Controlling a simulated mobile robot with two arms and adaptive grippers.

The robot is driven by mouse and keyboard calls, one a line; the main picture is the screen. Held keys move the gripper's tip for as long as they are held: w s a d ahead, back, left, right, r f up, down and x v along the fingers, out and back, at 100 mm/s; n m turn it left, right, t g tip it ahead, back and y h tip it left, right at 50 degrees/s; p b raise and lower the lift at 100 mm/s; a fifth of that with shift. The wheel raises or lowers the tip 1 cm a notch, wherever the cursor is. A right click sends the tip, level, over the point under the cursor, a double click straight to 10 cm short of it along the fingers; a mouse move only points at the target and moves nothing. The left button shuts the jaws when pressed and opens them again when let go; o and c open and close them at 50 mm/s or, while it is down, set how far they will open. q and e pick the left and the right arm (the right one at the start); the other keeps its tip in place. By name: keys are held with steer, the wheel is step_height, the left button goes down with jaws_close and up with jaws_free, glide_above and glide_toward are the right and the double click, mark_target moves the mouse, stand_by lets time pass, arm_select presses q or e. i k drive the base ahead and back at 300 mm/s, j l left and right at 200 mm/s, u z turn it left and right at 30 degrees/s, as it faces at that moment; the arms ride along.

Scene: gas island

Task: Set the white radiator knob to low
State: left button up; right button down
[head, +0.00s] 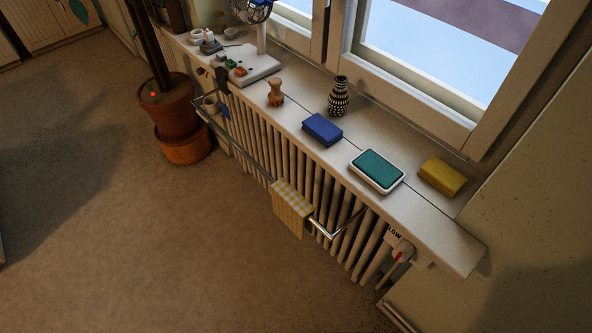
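The white radiator knob (403,251) is at the right end of the radiator (320,200), just below the windowsill's front edge. It has a red mark on its lower left side. A label reading "LOW" (395,232) is just above and left of the knob. The rest of the dial's lettering is too small or hidden, so I cannot tell the exact setting. Neither of my grippers shows in the head view.
A metal rail (253,160) with a checked yellow cloth (292,203) runs along the radiator's front. The sill (310,105) holds a green sponge tray (377,170), blue box (322,129), yellow box (441,175) and vase (339,96). The floor (150,240) before the radiator is clear.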

mark_target(405, 250)
steer(key=z, duration=1.35)
